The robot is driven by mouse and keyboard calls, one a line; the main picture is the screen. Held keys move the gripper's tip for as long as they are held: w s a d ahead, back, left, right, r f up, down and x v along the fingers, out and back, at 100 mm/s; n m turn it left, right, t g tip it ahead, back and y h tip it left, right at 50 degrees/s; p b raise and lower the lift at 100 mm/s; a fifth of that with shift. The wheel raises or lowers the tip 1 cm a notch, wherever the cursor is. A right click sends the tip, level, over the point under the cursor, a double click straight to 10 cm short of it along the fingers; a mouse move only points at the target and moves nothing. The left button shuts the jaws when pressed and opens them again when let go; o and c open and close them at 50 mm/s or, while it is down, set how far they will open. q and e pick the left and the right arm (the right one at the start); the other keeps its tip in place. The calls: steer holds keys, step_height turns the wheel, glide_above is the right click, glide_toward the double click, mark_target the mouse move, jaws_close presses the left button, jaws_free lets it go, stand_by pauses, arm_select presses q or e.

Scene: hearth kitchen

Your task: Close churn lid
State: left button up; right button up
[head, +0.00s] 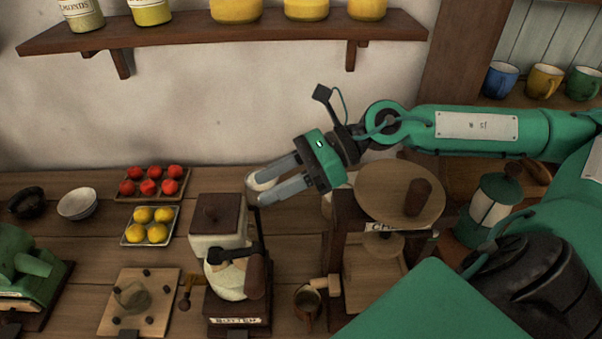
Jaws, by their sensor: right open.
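The churn is a dark wooden frame with a partly readable label starting "C" (381,227), right of centre on the counter. A round, light wooden lid (380,188) with a dark knob (417,196) shows at its top; I cannot tell whether it is seated or raised. My right gripper (262,189) is left of the lid and apart from it, with its fingers pointing left. It is open, and a pale rounded shape shows by its fingertips. My right arm and other green parts of mine hide the churn's right and lower side. My left gripper is not in view.
A labelled hand-cranked machine (218,222) stands left of the churn, below my right gripper. A green lantern (495,208) stands right of it. A small copper pot (307,302), tomato tray (128,196), lemon tray (133,239) and board (160,290) occupy the counter. A shelf (200,37) hangs above.

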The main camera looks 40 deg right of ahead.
steer(key=shift+b+v, duration=1.55)
steer(key=shift+v, duration=0.8)
